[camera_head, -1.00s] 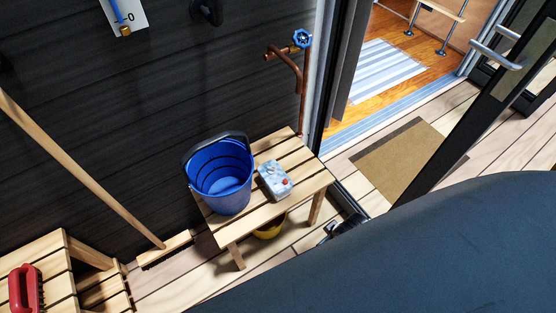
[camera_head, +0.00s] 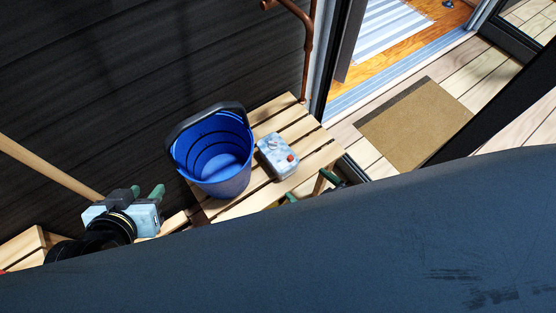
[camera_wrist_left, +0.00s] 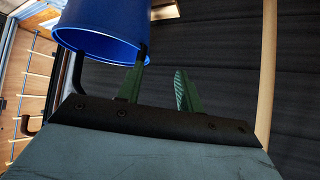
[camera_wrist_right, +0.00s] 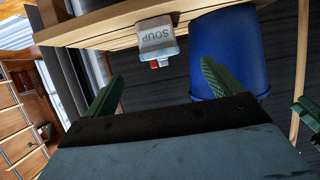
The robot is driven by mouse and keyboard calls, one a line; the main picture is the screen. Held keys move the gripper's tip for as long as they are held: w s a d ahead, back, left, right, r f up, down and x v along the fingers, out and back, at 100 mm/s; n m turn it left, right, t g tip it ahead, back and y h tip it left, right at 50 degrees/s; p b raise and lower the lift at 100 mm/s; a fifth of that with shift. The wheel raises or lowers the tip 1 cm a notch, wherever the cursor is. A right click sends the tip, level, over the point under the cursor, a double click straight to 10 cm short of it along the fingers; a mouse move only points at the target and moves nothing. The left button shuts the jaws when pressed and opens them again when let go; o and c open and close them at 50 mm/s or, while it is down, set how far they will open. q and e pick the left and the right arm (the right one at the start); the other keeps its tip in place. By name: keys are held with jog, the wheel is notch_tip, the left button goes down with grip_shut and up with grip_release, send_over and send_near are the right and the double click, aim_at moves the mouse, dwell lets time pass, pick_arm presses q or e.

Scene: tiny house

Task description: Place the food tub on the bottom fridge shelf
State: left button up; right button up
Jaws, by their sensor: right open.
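The food tub (camera_head: 278,155), a pale blue-white box with a red knob, sits on the slatted wooden bench (camera_head: 242,208) just right of the blue bucket. The right wrist view shows the tub (camera_wrist_right: 156,38) with "SOUP" on its side, ahead of and between the spread green fingers of my right gripper (camera_wrist_right: 158,85). That gripper is open, empty and apart from the tub. In the head view its fingertips (camera_head: 312,188) show at the bench's near edge, the rest hidden. My left gripper (camera_head: 146,192) is left of the bucket, fingers apart and empty. No fridge shows.
The blue bucket (camera_head: 213,150) stands close beside the tub; in the left wrist view the bucket (camera_wrist_left: 102,28) is near the left fingers. A broom handle (camera_head: 50,168) leans at left. A doormat (camera_head: 415,125) lies before the open doorway. My dark body hides the foreground.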

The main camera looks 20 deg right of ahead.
aim_at(281, 155)
jog(key=shift+t, duration=0.3)
jog(key=b+x, duration=0.1)
jog(key=x, duration=0.3)
jog(key=b+x, duration=0.2)
jog(key=x, duration=0.2)
jog(key=shift+r, duration=0.25)
jog(key=shift+b+x, duration=0.9)
jog(key=shift+x, duration=0.2)
pick_arm(q)
jog(key=d+r+t+h+b, duration=0.1)
jog(key=d+r+t+h, duration=0.1)
jog(key=r+t, duration=0.5)
jog(key=w+d+r+t+h+b, duration=0.1)
jog(key=d+r+t+h, duration=0.1)
jog(key=r+t, duration=0.6)
jog(key=shift+w+r+m+t+h, duration=0.3)
jog(key=shift+r+h, duration=0.4)
jog(key=shift+r, duration=2)
pick_arm(e)
jog(key=shift+x, duration=1.7)
jog(key=shift+w+r, duration=0.1)
jog(key=shift+r, duration=0.15)
jog(key=c, duration=1.3)
jog(key=shift+c, duration=1)
jog(key=shift+r, duration=0.15)
